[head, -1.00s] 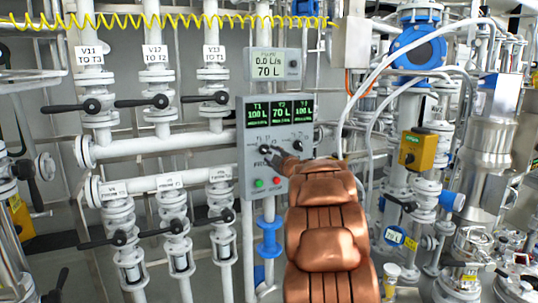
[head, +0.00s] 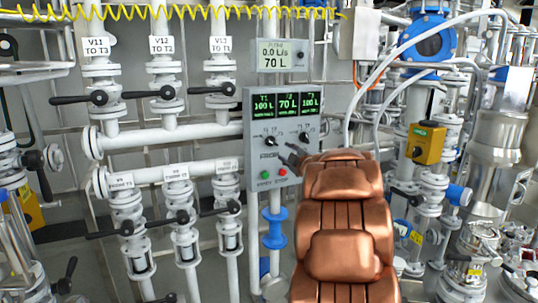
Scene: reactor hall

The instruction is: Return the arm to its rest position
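My copper-coloured arm (head: 345,225) rises from the bottom of the head view, right of centre. My gripper (head: 296,155) shows as a small dark shape at the arm's far end, in front of the lower right of the grey control panel (head: 255,152). The arm hides most of the gripper, so I cannot tell whether its fingers are open or shut. Nothing held by it shows. A gap to the panel's knobs cannot be judged clearly.
Valves with black levers (head: 78,98) and white pipes fill the left. A yellow box (head: 426,144) and steel vessels (head: 497,150) stand at right. A yellow coiled hose (head: 180,12) crosses the top.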

